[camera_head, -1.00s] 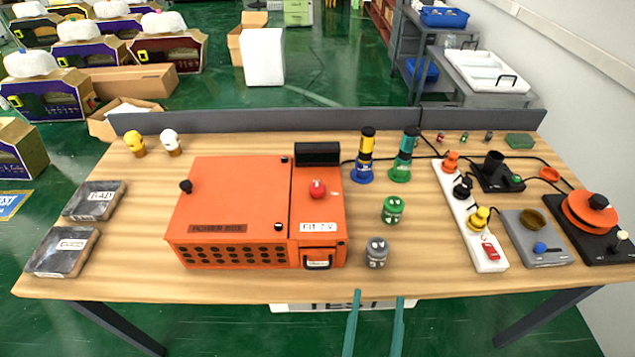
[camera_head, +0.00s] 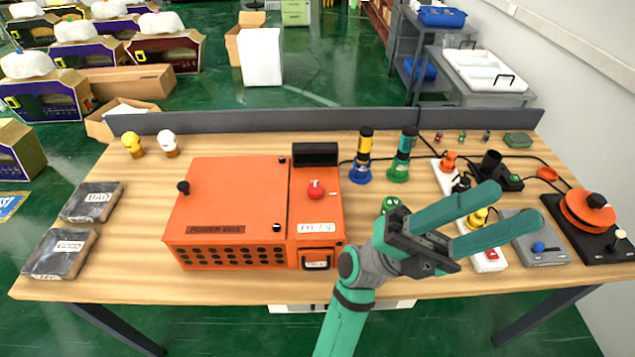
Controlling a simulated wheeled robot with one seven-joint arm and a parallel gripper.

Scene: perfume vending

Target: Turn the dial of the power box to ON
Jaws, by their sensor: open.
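The orange power box (camera_head: 225,205) sits on the wooden table, left of centre. A red knob (camera_head: 316,189), which looks like its dial, is on the narrower right section of its top. Small black knobs stand on the lid. I cannot read the dial's setting. My gripper and wrist hide the grey canister, most of the green canister (camera_head: 391,204) and part of the white power strip.
A yellow-topped bottle (camera_head: 362,157) and a green bottle (camera_head: 402,157) stand behind my gripper. Devices with cables, including an orange reel (camera_head: 587,215), fill the right side.

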